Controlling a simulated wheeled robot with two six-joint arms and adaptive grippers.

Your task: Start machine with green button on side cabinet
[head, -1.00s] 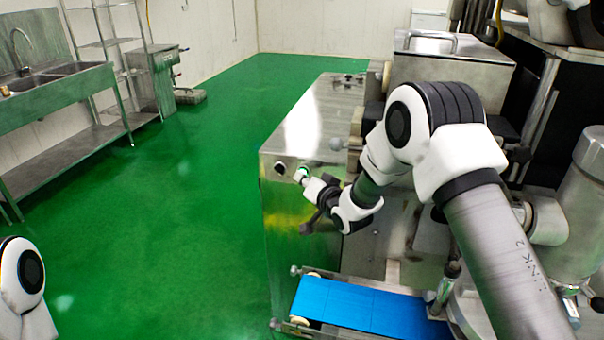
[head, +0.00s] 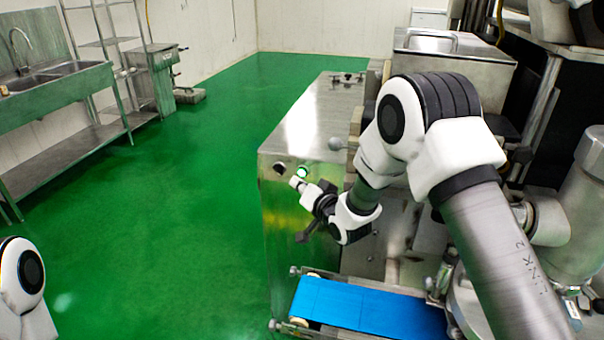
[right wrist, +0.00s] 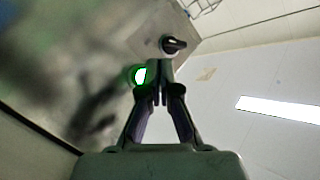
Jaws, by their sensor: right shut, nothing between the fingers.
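The green button (head: 302,172) glows on the front face of the steel side cabinet (head: 283,215), near its top edge. It also shows lit in the right wrist view (right wrist: 140,75), just left of my fingertips. My right gripper (head: 295,182) is shut and empty, just below and left of the button in the head view. It also shows in the right wrist view (right wrist: 161,66); whether it touches the button I cannot tell. My left gripper is out of view; only part of my left arm shows at the lower left.
A dark knob (head: 279,168) sits left of the button on the same panel. A blue conveyor belt (head: 365,308) lies below, in front of the cabinet. A sink bench (head: 60,95) stands at the far left. The green floor between is clear.

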